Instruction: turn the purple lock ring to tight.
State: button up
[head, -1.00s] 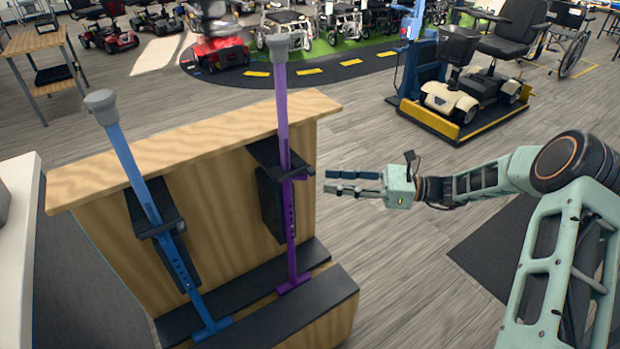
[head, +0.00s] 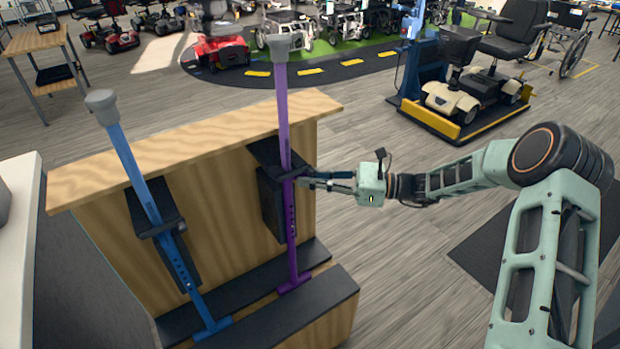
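The purple pole (head: 283,115) stands upright in a black holder on the wooden stand, with a grey cap on top. Its purple lock ring (head: 289,174) appears to sit at the holder's height, where the pole thickens; it is small and partly covered. My gripper (head: 304,181) reaches in from the right, level with the ring, its fingertips at or very near the pole. Whether the fingers touch or grip the ring cannot be made out, nor can the ring's setting.
A blue pole (head: 133,165) leans in another black holder (head: 160,217) on the left of the wooden stand (head: 215,140). A black step (head: 315,303) runs along the stand's foot. Open floor (head: 390,270) lies to the right. A scooter (head: 468,85) on a platform stands farther back.

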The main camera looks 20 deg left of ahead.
aim_at(290, 180)
grip_shut()
jog(key=m+t+p, duration=0.1)
jog(key=t, duration=0.1)
jog(key=s+m+t+p, duration=0.1)
jog(key=m+t, duration=0.1)
jog(key=s+m+t+p, duration=0.1)
jog(key=t, duration=0.2)
jog(key=shift+s+m, duration=0.2)
jog(key=shift+m, duration=0.1)
jog(key=m+t, duration=0.1)
jog(key=s+m+t+h+p, duration=0.1)
jog(key=t, duration=0.1)
jog(key=a+m+t+h, duration=0.1)
jog(key=shift+s+t, duration=0.3)
jog(key=shift+t, duration=0.1)
jog(key=shift+s+a+m+t+h+p, duration=0.15)
jog(key=shift+m+t+h+p, duration=0.3)
jog(key=shift+m+t+h, duration=0.2)
jog(key=shift+s+a+m+t+h+p, duration=0.15)
jog(key=shift+m+t+h+p, duration=0.35)
jog(key=shift+t, duration=0.25)
jog(key=o, duration=0.8)
grip_release()
jog(key=shift+d, duration=0.15)
